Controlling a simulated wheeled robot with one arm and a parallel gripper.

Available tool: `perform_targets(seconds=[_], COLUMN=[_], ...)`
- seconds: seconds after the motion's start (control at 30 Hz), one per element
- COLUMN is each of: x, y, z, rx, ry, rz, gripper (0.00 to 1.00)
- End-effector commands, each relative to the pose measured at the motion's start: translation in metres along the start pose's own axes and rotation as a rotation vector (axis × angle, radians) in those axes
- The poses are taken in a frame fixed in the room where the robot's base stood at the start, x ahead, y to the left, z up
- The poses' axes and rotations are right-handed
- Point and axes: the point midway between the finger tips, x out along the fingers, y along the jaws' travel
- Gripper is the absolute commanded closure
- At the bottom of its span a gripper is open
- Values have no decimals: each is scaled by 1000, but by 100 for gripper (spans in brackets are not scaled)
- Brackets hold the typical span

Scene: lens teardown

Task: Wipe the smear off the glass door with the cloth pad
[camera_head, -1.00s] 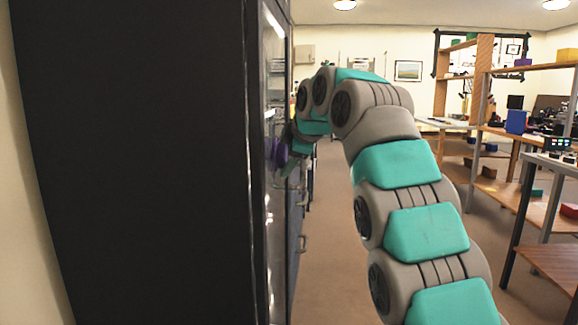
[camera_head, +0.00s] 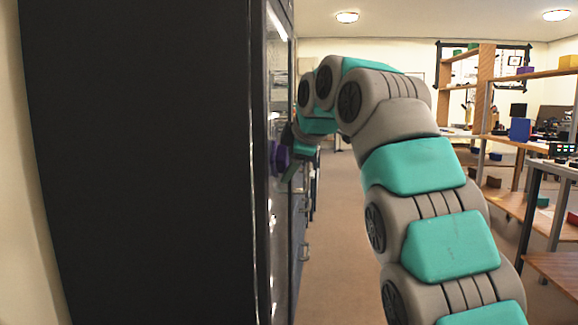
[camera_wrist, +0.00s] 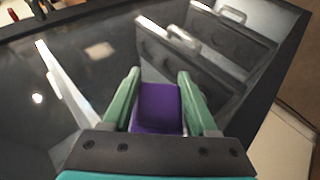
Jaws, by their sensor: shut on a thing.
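The purple cloth pad (camera_wrist: 157,108) is held between the two green fingers of my gripper (camera_wrist: 160,92) in the wrist view. In the head view the pad (camera_head: 280,158) and my gripper (camera_head: 291,165) are at the front of the dark cabinet, close to the glass door (camera_head: 277,85), which shows nearly edge-on. I cannot tell whether the pad touches the glass. In the wrist view a pale tan patch (camera_wrist: 100,50) shows on a dark glossy surface; whether it is the smear or a reflection is unclear.
The tall black cabinet side (camera_head: 150,160) fills the left of the head view. Drawers with metal handles (camera_wrist: 183,38) show in the wrist view. Open floor (camera_head: 345,230) lies right of the cabinet front. Wooden shelves (camera_head: 485,85) stand at the right.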

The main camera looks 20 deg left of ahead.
Motion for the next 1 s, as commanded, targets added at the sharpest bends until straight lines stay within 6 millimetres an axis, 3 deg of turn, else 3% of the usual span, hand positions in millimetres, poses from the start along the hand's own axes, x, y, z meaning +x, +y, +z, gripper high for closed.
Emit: perform_targets(seconds=[0.17,0.73,1.0], x=[-2,-21,-23], y=[0,0,1], z=[5,53,55], rx=[0,1,0], ry=[3,1,1], rz=[2,3,2], gripper=[94,94,94])
